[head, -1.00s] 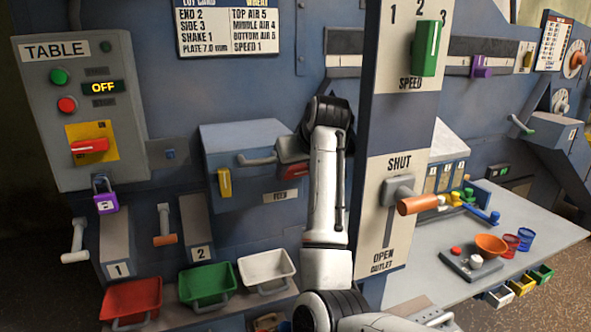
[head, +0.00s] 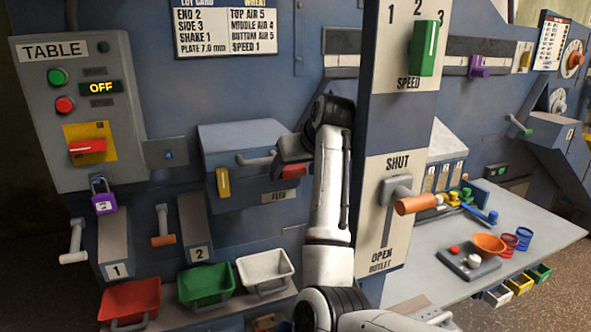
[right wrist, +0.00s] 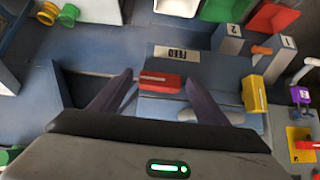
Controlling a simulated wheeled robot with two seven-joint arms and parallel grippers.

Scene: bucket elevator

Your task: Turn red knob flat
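A red knob (head: 293,171) is on the blue feed box (head: 225,140), just above its FEED label. In the right wrist view the red knob (right wrist: 160,82) has a pale line along its length and lies level, in line with the FEED label. My right gripper (head: 285,158) is in front of the box's right side. In the right wrist view its two dark fingers (right wrist: 160,88) are spread, one on each side of the knob, with gaps visible. Contact is not visible. Another red knob (head: 87,147) sits flat on the yellow plate of the TABLE panel. My left gripper is not in view.
A yellow handle (head: 223,183) and a grey lever (head: 257,160) are on the feed box. A post with an orange-handled lever (head: 416,204) stands right of my arm. Red, green and white bins (head: 265,268) are below. A purple padlock (head: 103,196) hangs under the TABLE panel.

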